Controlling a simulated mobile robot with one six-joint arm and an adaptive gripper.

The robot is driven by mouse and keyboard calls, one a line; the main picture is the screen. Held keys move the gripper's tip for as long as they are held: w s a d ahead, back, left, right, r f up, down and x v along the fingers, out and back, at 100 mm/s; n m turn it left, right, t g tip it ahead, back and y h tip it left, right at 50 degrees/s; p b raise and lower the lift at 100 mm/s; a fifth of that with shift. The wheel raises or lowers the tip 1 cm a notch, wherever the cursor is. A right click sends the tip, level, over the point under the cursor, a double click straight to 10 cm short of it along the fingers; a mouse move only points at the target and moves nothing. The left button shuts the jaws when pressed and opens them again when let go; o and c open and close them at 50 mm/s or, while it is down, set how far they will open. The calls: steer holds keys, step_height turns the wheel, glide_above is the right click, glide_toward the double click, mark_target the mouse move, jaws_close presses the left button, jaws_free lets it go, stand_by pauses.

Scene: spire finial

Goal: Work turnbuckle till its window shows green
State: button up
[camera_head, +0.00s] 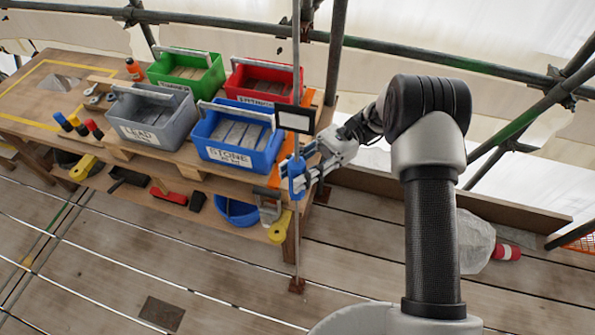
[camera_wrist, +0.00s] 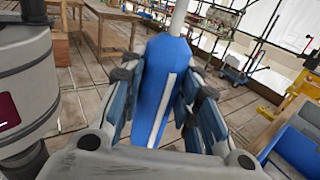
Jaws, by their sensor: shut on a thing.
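The turnbuckle (camera_head: 296,184) is a blue body on a thin vertical rod (camera_head: 296,240). The rod runs down to a small brown plate (camera_head: 297,285) on the deck. My gripper (camera_head: 302,174) is shut on the turnbuckle, coming from the right. In the wrist view the blue body (camera_wrist: 158,72) sits between the fingers of my gripper (camera_wrist: 162,88), and the pale rod leaves its far end. A long whitish slot (camera_wrist: 162,110) runs along the blue face. I see no green in it. Its near end is hidden by my gripper.
A black-framed pale panel (camera_head: 294,118) is on the rod just above my gripper. Left of it, a workbench (camera_head: 60,130) carries blue (camera_head: 232,158), grey (camera_head: 150,135), green (camera_head: 160,65) and red (camera_head: 250,90) bins. Scaffold tubes (camera_head: 470,65) run behind. The deck in front is mostly clear.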

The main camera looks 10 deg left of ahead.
steer(key=shift+h, duration=0.3)
steer(key=o, duration=1.1)
